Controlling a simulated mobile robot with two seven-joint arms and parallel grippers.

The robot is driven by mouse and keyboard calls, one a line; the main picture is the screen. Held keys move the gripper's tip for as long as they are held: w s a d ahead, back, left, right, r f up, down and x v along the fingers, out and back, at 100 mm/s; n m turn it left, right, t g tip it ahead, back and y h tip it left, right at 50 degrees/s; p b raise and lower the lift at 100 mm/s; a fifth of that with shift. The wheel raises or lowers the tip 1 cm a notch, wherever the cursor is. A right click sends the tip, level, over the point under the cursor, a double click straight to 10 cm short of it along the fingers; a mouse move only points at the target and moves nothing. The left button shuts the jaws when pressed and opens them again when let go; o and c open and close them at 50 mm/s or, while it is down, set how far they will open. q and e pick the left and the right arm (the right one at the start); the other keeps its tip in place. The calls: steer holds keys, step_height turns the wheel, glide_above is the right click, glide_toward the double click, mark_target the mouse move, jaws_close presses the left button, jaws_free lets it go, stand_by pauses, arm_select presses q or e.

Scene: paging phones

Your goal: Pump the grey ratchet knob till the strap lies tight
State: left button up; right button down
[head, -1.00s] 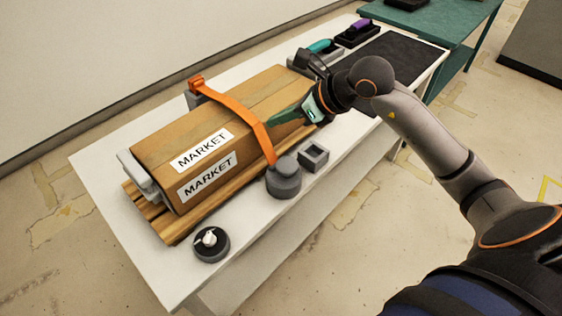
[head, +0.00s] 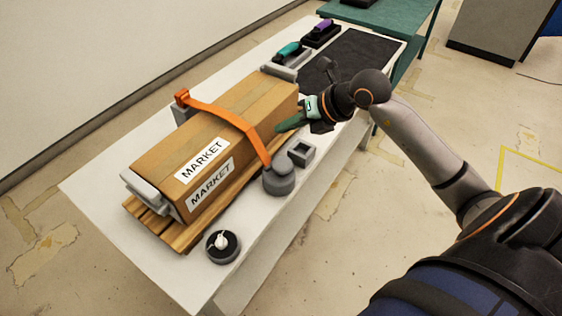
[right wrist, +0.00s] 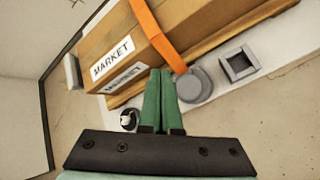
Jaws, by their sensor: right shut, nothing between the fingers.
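An orange strap (head: 229,117) runs over the brown box marked MARKET (head: 247,98), from a bracket at the back to the front edge. At its front end stands the round grey ratchet knob (head: 279,179) on the white table. It also shows in the right wrist view (right wrist: 193,84), right of my fingertips in the picture. My right gripper (head: 281,127) is shut and empty, with its green fingers near the box's front right side, apart from the knob. I cannot tell whether the fingers touch the box. My left gripper is not in view.
The box rests on a wooden pallet (head: 172,232) on the white table (head: 97,184). A square grey socket (head: 301,152) stands beside the knob. A round dark holder with a white piece (head: 222,245) is at the near corner. Teal (head: 287,50) and purple (head: 323,26) handled things stand at the far end.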

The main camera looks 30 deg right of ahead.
mark_target(282, 164)
steer(key=shift+f, duration=0.1)
step_height(282, 164, down, 9)
steer(key=b, duration=0.6)
steer(key=shift+b, duration=0.4)
stand_by(1.7)
steer(key=shift+f+b, duration=0.25)
steer(key=shift+b, duration=0.1)
steer(key=shift+f+b, duration=0.95)
steer(key=shift+f, duration=0.25)
stand_by(0.8)
stand_by(0.4)
steer(key=shift+r+p, duration=1.2)
steer(key=shift+r, duration=0.4)
